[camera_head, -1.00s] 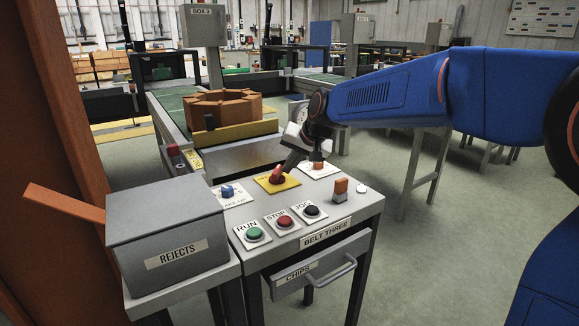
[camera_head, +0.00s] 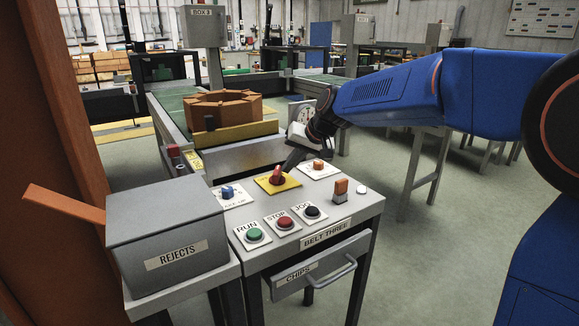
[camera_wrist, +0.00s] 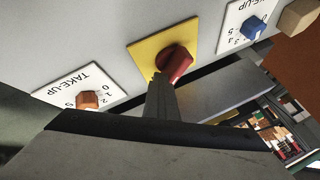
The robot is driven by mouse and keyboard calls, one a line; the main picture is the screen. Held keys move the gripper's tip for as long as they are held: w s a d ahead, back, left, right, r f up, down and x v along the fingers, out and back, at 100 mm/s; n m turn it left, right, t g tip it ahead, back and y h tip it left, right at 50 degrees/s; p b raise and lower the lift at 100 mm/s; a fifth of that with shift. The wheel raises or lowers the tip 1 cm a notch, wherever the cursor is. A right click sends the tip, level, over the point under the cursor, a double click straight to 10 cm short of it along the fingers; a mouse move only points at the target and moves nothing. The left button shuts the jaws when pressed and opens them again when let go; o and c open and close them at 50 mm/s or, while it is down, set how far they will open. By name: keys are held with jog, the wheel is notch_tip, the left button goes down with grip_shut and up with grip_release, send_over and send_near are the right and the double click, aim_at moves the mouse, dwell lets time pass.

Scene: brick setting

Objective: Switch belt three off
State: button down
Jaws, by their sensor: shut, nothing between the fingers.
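The belt three console (camera_head: 322,237) carries a red rotary knob (camera_head: 277,175) on a yellow plate (camera_head: 289,183). In the wrist view the red knob (camera_wrist: 177,63) stands on its yellow plate (camera_wrist: 149,52). My gripper (camera_head: 287,166) is shut and empty, its tips just behind and right of the knob. In the wrist view my gripper's tips (camera_wrist: 160,82) are right beside the knob's lower left edge; I cannot tell whether they touch it. Green RUN (camera_head: 254,234), red STOP (camera_head: 284,222) and black JOG (camera_head: 312,211) buttons sit at the front of the console.
A blue take-up knob (camera_head: 228,191) and an orange take-up knob (camera_head: 319,166) flank the yellow plate. An orange rocker (camera_head: 340,187) stands at the right. The grey REJECTS box (camera_head: 168,230) stands left. The conveyor (camera_head: 172,103) with a brown block ring lies behind.

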jog(key=n+g, duration=0.1)
jog(key=w+n+y, duration=0.1)
jog(key=n, duration=0.1)
jog(key=shift+w+a+g, duration=0.1)
jog(key=shift+a+g, duration=0.05)
jog(key=shift+g, duration=0.25)
jog(key=n, duration=0.1)
jog(key=n+g, duration=0.1)
jog(key=shift+w+a+f+n+g+y, duration=0.1)
jog(key=shift+w+a+n+g+y, duration=0.2)
jog(key=shift+w+n, duration=0.1)
jog(key=n+g, duration=0.1)
jog(key=n, duration=0.1)
jog(key=a+n+g, duration=0.1)
jog(key=w+n+g, duration=0.1)
jog(key=n, duration=0.1)
jog(key=shift+a+n+g, duration=0.2)
jog(key=shift+n+g, duration=0.1)
jog(key=shift+s+a, duration=0.1)
jog(key=shift+a, duration=0.15)
jog(key=v, duration=1.7)
jog(key=shift+w+a+r, duration=0.2)
jog(key=shift+r, duration=0.2)
